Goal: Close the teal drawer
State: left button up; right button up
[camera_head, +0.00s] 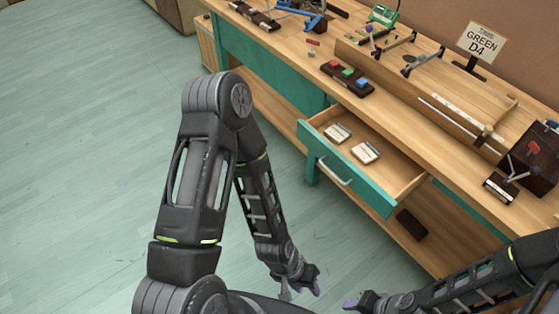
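The teal drawer (345,178) is pulled out from the front of the wooden workbench. It has a teal front with a pale bar handle (334,171) and light wooden sides. Two small pale boxes (366,152) lie inside it. My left gripper (302,291) is low in front of the bench, below the drawer front in the picture and apart from it. Its fingers look spread with nothing between them. My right gripper (352,303) is at the bottom edge, also clear of the drawer. Its fingers are too small and edge-on to tell their opening.
The bench top (300,62) carries a block with coloured buttons (347,78), a long wooden trough (440,95) and a "GREEN D4" sign (482,43). A dark block (411,224) lies on the lower shelf. The pale green floor (80,150) at left is clear.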

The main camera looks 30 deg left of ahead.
aim_at(384, 183)
jog(key=i+j+u, duration=0.15)
jog(key=i+j, duration=0.15)
jog(key=i, duration=0.2)
jog(key=i+j, duration=0.15)
jog(key=i, duration=0.25)
